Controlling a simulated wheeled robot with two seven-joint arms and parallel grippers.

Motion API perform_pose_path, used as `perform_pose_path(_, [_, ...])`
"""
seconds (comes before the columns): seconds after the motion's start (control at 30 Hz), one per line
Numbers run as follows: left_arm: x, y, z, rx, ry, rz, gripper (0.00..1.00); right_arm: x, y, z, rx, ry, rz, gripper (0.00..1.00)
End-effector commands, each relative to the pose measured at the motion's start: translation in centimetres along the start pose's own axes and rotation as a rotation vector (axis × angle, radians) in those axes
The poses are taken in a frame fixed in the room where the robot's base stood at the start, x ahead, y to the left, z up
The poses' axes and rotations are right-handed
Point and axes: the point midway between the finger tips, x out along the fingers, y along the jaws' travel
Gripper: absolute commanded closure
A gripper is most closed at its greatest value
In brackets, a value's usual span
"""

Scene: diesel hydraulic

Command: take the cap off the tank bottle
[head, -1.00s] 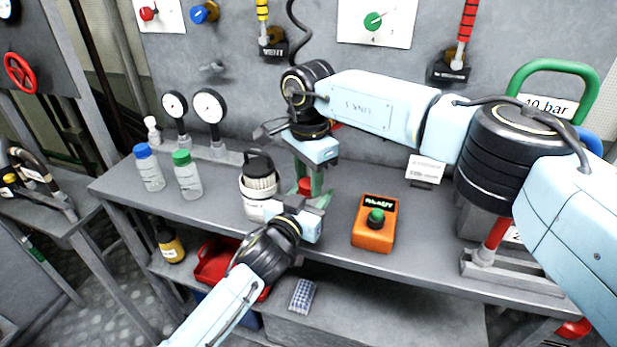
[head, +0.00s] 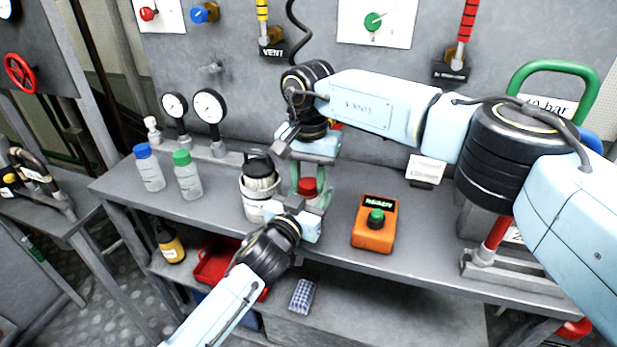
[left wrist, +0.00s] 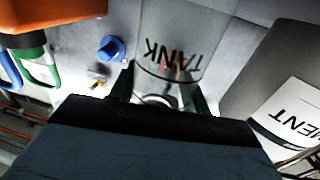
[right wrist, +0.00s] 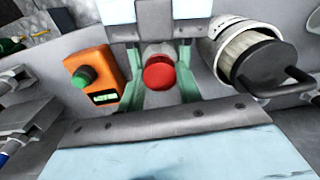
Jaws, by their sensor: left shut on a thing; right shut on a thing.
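The tank bottle (left wrist: 178,45) is clear and reads TANK upside down in the left wrist view. My left gripper (left wrist: 163,88) has its fingers on either side of it and is shut on it. In the head view my left gripper (head: 318,206) is low at the bench front and the bottle is largely hidden. The red cap (head: 307,186) shows above it, between the green fingers of my right gripper (head: 310,182), which comes from above. The right wrist view also shows the red cap (right wrist: 160,74) between those fingers. Whether it still touches the bottle neck is unclear.
A white container with a black handled lid (head: 257,190) stands close left of the grippers. An orange box with a green button (head: 374,225) stands to the right. Blue-capped (head: 149,168) and green-capped (head: 187,176) bottles stand farther left. Bench room is free between box and wall.

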Motion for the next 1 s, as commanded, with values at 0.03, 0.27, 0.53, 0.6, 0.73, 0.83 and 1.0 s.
perform_pose_path(0.03, [0.0,0.0,0.1,0.001,-0.001,0.0,1.0,0.0,0.0,0.0,0.0,0.0,0.0,0.93])
perform_pose_path(0.27, [0.0,0.0,0.1,0.001,-0.001,-0.001,1.0,-0.6,0.0,0.0,0.001,0.001,0.0,0.93])
perform_pose_path(0.53, [0.0,0.0,0.0,0.001,-0.001,-0.001,1.0,-1.6,0.0,0.0,0.001,0.001,0.0,0.93])
perform_pose_path(0.6, [0.0,0.0,0.0,0.001,-0.001,-0.001,1.0,-1.8,0.0,0.0,0.001,0.001,0.0,0.93])
perform_pose_path(0.73, [0.0,0.0,0.0,0.001,-0.001,-0.001,1.0,-2.2,0.0,0.0,0.001,0.001,0.0,0.93])
perform_pose_path(0.83, [0.0,0.0,0.0,0.001,-0.001,-0.001,1.0,-2.2,0.0,0.0,0.001,0.001,0.0,0.93])
perform_pose_path(1.0, [0.0,0.0,0.1,0.001,-0.001,-0.001,1.0,-2.2,0.0,0.0,0.001,0.0,0.0,0.93])
